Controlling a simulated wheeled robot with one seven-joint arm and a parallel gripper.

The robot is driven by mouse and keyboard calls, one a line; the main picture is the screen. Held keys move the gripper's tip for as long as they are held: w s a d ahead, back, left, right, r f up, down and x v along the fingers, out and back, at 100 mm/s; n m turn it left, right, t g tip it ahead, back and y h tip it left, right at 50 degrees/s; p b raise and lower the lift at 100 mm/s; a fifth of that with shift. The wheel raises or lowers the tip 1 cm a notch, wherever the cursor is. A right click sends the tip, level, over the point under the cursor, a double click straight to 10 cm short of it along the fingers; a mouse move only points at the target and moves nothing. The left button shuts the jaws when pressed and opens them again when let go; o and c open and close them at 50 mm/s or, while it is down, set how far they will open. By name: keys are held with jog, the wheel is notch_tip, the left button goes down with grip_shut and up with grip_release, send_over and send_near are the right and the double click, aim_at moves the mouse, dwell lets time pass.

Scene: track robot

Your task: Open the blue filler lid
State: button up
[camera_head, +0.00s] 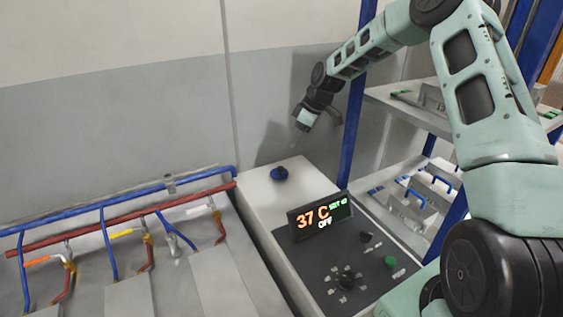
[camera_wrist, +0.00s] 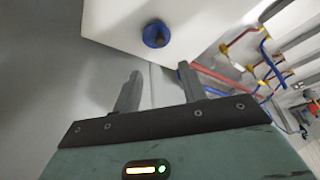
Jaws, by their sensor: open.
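The blue filler lid (camera_head: 279,173) is a small round cap with a raised knob. It sits on the far part of the white cabinet top (camera_head: 262,200), behind the display. In the wrist view the blue lid (camera_wrist: 156,34) shows beyond the fingertips, on the white surface, with its dark knob in the middle. My gripper (camera_head: 297,138) hangs in the air above and slightly right of the lid in the head view, apart from it. Its two fingers (camera_wrist: 159,72) are spread and empty. The lid appears seated flat on the surface; nothing hides it.
Red and blue pipes with valves (camera_head: 120,213) run at left. A blue-framed shelf (camera_head: 415,110) stands at right. The wall is behind.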

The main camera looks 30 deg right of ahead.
aim_at(280, 167)
jog(key=p+x, duration=0.3)
jog(key=x, duration=0.9)
jog(key=shift+a+f+p, duration=0.1)
jog(key=shift+f+p, duration=0.15)
jog(key=shift+p, duration=0.15)
jog(key=shift+c, duration=0.3)
jog(key=shift+w, duration=0.1)
grip_shut()
